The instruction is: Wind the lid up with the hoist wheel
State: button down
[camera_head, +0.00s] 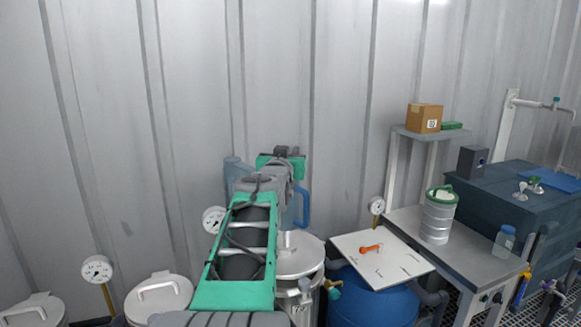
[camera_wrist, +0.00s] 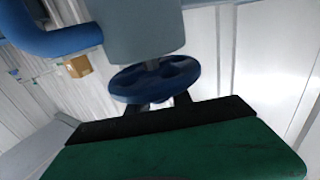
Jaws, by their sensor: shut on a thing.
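The hoist wheel (camera_wrist: 155,78), a blue disc with hollows, sits on a short shaft below a grey-blue housing (camera_wrist: 135,28) in the wrist view. My gripper (camera_wrist: 158,103) is shut on the wheel at its near edge; its dark fingertips are partly hidden by the wheel. In the head view my arm hides the wheel. The blue hoist arm (camera_head: 303,205) shows right of my wrist, and the grey-blue housing (camera_head: 236,172) behind it. A white round lid (camera_head: 298,258) on a vessel is partly hidden below my arm; whether it is raised cannot be told.
A blue drum (camera_head: 372,300) with a white board (camera_head: 395,265) and an orange tool (camera_head: 370,248) stands right of the vessel. Further right is a bench (camera_head: 470,245) with a canister (camera_head: 438,215). Other lidded vessels (camera_head: 158,297) stand at left. A corrugated wall (camera_head: 130,130) is close behind.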

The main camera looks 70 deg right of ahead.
jog(key=n+t, duration=0.1)
jog(key=n+t+y+b, duration=0.1)
jog(key=t+b, duration=0.1)
jog(key=t, duration=0.1)
jog(key=shift+f+n+y, duration=0.25)
jog(key=shift+n+y, duration=0.15)
jog(key=n+t+y, duration=0.2)
jog(key=t, duration=0.1)
jog(key=shift+w+a+r+n+t+y, duration=0.2)
jog(key=shift+w+n+t+y, duration=0.1)
jog(key=shift+w+n, duration=0.1)
jog(key=n+t+y+p, duration=0.2)
jog(key=y, duration=0.1)
jog(key=n+t+y+p, duration=0.1)
jog(key=shift+w+a+r+n+y, duration=0.15)
jog(key=shift+w+a+n+y, duration=0.15)
jog(key=shift+w+a, duration=0.1)
jog(key=shift+a+n+t+y+p, duration=0.2)
jog(key=shift+n+t+y+p, duration=0.35)
jog(key=shift+y, duration=0.25)
jog(key=shift+w+a, duration=0.1)
jog(key=c, duration=1.3)
grip_release()
jog(key=shift+w, duration=0.15)
jog(key=shift+o, duration=0.8)
